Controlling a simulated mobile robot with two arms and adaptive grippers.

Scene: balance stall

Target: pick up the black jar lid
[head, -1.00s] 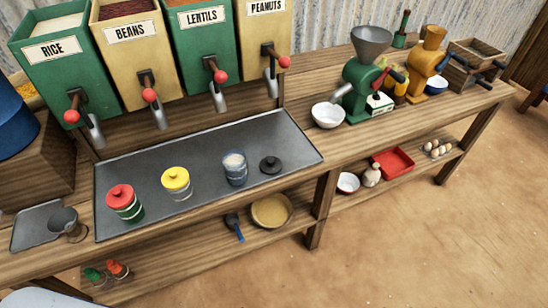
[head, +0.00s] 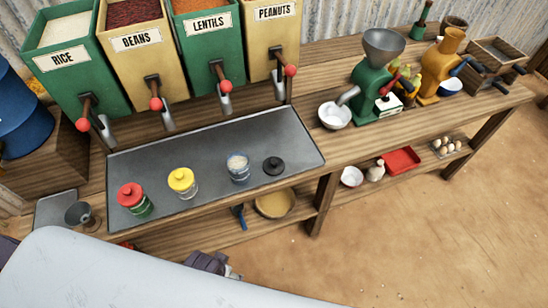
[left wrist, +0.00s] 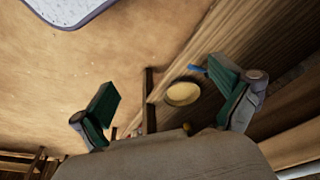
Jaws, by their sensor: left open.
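The black jar lid (head: 273,166) lies flat, knob up, on the grey metal tray (head: 225,146) near its right end. An open glass jar (head: 238,168) with pale contents stands just left of it. My left gripper (left wrist: 164,92) is open and empty in the left wrist view, its two green-padded fingers wide apart. It is below the counter's front, facing the lower shelf, and the lid does not show in that view. My right gripper is not in view.
A red-lidded jar (head: 133,199) and a yellow-lidded jar (head: 182,182) stand left on the tray. Dispensers with red-knobbed levers hang behind it. A white bowl (head: 334,115) and a green grinder (head: 374,85) stand right. A tan bowl (head: 275,203) sits on the lower shelf.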

